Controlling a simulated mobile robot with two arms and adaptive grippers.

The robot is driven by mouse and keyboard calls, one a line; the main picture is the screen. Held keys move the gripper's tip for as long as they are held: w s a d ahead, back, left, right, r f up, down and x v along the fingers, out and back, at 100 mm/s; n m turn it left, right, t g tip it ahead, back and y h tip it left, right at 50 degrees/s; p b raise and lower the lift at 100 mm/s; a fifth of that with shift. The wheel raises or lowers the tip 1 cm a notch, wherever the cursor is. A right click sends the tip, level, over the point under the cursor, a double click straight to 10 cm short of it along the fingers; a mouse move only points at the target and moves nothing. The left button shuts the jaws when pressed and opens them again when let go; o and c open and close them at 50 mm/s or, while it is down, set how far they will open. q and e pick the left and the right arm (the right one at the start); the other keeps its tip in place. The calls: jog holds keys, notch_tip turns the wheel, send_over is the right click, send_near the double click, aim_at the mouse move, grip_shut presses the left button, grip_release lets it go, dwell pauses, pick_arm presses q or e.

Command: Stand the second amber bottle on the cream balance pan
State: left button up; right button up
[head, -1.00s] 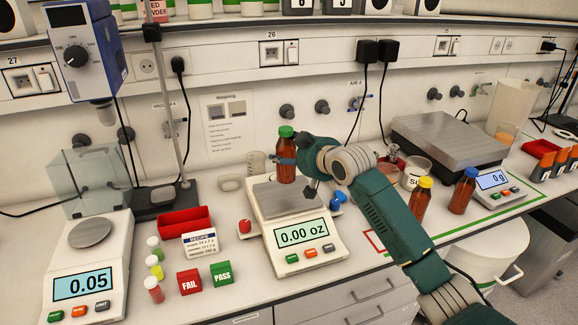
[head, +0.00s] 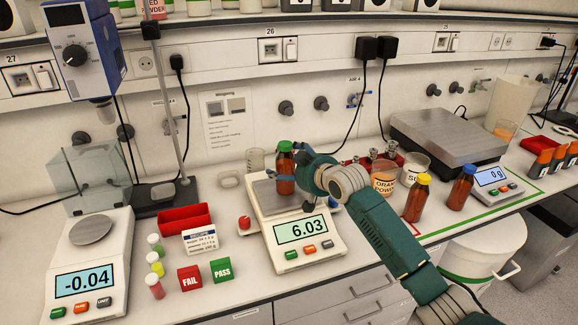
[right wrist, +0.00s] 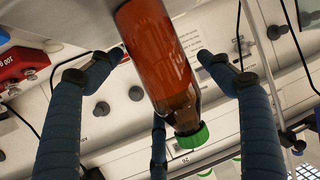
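An amber bottle with a green cap (head: 285,160) stands upright on the pan (head: 262,190) of the cream balance, whose display (head: 300,229) reads 6.03. My right gripper (head: 284,172) is around this bottle from the right. In the right wrist view the bottle (right wrist: 160,55) sits between the fingers (right wrist: 162,62), which look spread with small gaps beside the glass. Two more amber bottles stand to the right: one with a yellow cap (head: 416,200) and one with a blue cap (head: 461,190). My left gripper is not in view.
A white balance (head: 95,275) reading -0.04 stands at left. A red tray (head: 184,217), a recipe card and FAIL and PASS blocks (head: 221,271) lie between the balances. An orange powder jar (head: 384,181) stands close beyond my right arm. A large grey-topped scale (head: 447,140) is at back right.

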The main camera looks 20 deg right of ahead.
jog(key=shift+r, duration=0.1)
jog(key=shift+s+r, duration=0.1)
jog(key=shift+s, duration=0.05)
jog(key=b+v, duration=0.2)
jog(key=v, duration=0.9)
jog(key=shift+s+r, duration=0.15)
jog(key=shift+s, duration=0.15)
jog(key=shift+d, duration=0.1)
